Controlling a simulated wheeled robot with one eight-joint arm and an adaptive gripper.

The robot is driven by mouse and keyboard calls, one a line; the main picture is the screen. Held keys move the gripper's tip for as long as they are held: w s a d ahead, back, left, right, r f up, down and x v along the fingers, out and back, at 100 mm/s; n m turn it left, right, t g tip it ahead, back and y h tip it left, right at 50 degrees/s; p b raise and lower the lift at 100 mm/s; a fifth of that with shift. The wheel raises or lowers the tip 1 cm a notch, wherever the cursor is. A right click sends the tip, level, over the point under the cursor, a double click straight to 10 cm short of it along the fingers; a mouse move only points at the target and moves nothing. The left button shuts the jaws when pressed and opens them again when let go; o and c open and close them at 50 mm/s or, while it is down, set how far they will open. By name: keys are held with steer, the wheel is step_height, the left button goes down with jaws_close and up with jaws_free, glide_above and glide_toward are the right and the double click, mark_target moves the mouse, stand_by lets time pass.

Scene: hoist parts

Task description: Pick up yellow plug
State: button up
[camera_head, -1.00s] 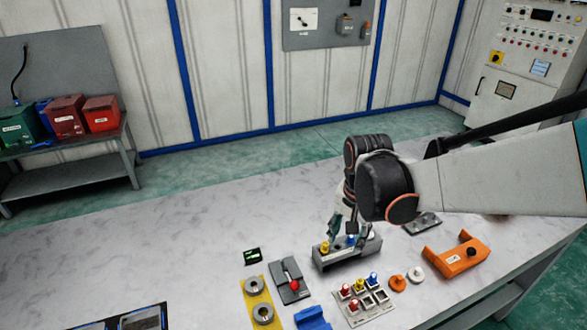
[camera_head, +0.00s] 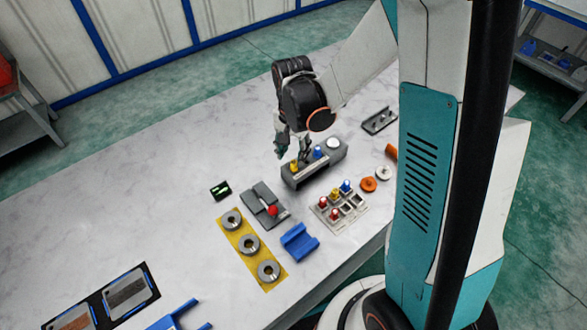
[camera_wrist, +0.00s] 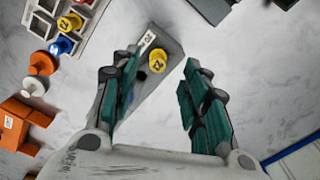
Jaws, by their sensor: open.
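A yellow plug (camera_head: 294,167) stands upright at the left end of a long grey block (camera_head: 328,171) on the table. A blue plug (camera_head: 317,152) and a white round piece (camera_head: 333,143) are farther along the block. My gripper (camera_head: 291,147) points down above the block's left end, open and empty. In the wrist view, the yellow plug (camera_wrist: 156,60) shows between the two spread teal fingers, apart from both. The grey block (camera_wrist: 166,40) is partly hidden by the left finger. A second yellow plug (camera_wrist: 69,22) sits in the light tray (camera_wrist: 36,20).
The light tray (camera_head: 352,222) with several coloured plugs stands in front of the block. A grey fixture with a red knob (camera_head: 272,210), a blue cradle (camera_head: 299,243) and a yellow strip with rings (camera_head: 258,254) lie nearby. The table's left rear is clear.

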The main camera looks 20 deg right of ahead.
mark_target(294, 162)
steer(key=shift+w+d+f+b, duration=0.15)
steer(key=shift+f+b, duration=0.45)
steer(key=shift+f, duration=0.8)
steer(key=shift+s+d+f+b, duration=0.1)
steer(key=shift+f+b, duration=0.45)
steer(key=shift+f, duration=0.8)
steer(key=shift+c, duration=0.3)
steer(key=c, duration=0.8)
